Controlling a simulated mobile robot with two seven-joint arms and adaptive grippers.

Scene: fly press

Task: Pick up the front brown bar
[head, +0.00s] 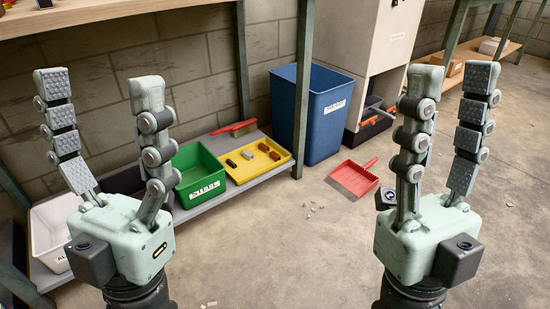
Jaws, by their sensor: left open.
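Two small brown bars lie in the yellow tray (243,178) on the low grey shelf; the nearer, front one (274,155) is close to the tray's right side, and the other (263,147) is just behind it. My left gripper (100,88) points upward at the left, its fingers wide apart and empty, away from the tray. My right gripper (453,80) also points upward at the right, open and empty, far from the tray.
A black bar (231,163) and a grey bar (246,154) share the tray. A green bin (199,187) stands left of it, a red brush (234,128) behind. A blue bin (318,115) and red dustpan (354,179) are to the right. A bench top (100,10) overhangs the shelf.

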